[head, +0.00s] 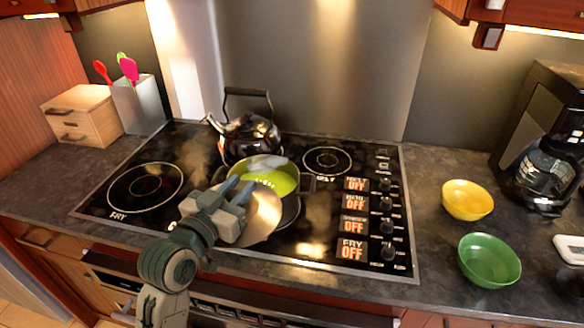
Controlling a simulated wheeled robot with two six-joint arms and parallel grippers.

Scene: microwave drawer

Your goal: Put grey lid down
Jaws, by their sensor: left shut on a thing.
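The grey lid (264,218) is a round disc that looks tan in this light. My left gripper (237,188) is shut on it and covers its middle. The lid appears over the front part of a pot (309,183); I cannot tell whether it touches the pot. The pot's open back part shows yellow-green contents (270,180). My right gripper is not in view.
The pot is on a black cooktop (146,211) with an empty front-left burner and a back-right burner (327,160). A kettle (247,134) stands behind it. A yellow bowl (467,200) and a green bowl (489,261) sit on the right counter, near a coffee maker (545,170).

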